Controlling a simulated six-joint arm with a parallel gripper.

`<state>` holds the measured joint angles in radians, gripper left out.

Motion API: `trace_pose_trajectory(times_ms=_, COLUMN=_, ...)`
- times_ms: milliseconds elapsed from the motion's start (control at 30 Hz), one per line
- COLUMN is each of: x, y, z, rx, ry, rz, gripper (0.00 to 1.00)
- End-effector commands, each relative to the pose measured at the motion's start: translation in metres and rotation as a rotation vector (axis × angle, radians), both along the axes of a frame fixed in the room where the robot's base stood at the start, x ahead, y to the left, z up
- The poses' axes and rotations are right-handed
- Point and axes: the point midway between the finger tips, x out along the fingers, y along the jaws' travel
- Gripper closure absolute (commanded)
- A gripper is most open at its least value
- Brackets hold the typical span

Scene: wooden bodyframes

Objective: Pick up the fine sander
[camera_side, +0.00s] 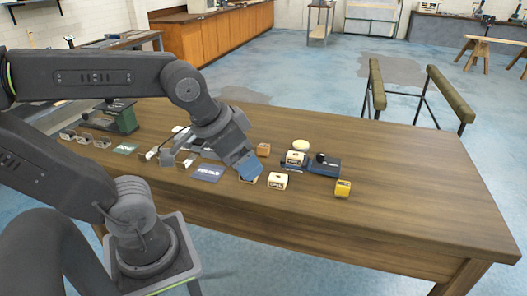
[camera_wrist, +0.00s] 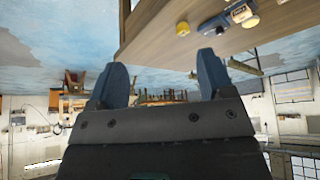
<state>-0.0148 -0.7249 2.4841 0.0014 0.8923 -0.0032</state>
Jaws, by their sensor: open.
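My gripper (camera_side: 246,166) hangs low over the front part of the wooden table in the side view. In the wrist view its two blue fingers stand wide apart with nothing between them (camera_wrist: 160,80). Small labelled blocks lie around it: one cream block (camera_side: 277,181) just right of it, another cream block (camera_side: 295,158) by a blue tool with a black knob (camera_side: 324,165), a yellow block (camera_side: 342,189) further right, and an orange-brown block (camera_side: 263,149) behind. Another block is partly hidden under the fingers. The labels are too small to tell which is the fine sander.
A blue flat packet (camera_side: 208,173) and metal pieces lie left of my gripper. A dark green machine (camera_side: 122,118) stands at the table's left. A round cream object (camera_side: 300,145) lies behind the blue tool. The table's right part (camera_side: 430,200) is clear.

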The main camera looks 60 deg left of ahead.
Motion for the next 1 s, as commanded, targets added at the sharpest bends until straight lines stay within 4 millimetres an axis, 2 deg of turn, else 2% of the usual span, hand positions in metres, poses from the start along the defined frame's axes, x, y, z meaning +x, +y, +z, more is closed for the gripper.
trace_pose_trajectory(times_ms=167, x=0.048, y=0.029, z=0.004, rx=0.0, ry=0.023, rz=0.12, gripper=0.26)
trace_pose_trajectory(times_ms=267, x=0.085, y=0.059, z=0.001, rx=-0.003, ry=0.037, rz=0.216, gripper=0.26)
trace_pose_trajectory(times_ms=467, x=0.15, y=0.138, z=-0.023, rx=-0.011, ry=0.058, rz=0.406, gripper=0.26)
trace_pose_trajectory(times_ms=600, x=0.183, y=0.204, z=-0.055, rx=-0.019, ry=0.073, rz=0.534, gripper=0.26)
trace_pose_trajectory(times_ms=800, x=0.203, y=0.29, z=-0.108, rx=-0.031, ry=0.087, rz=0.689, gripper=0.26)
trace_pose_trajectory(times_ms=900, x=0.205, y=0.317, z=-0.128, rx=-0.036, ry=0.09, rz=0.735, gripper=0.26)
trace_pose_trajectory(times_ms=1000, x=0.205, y=0.332, z=-0.14, rx=-0.038, ry=0.092, rz=0.76, gripper=0.26)
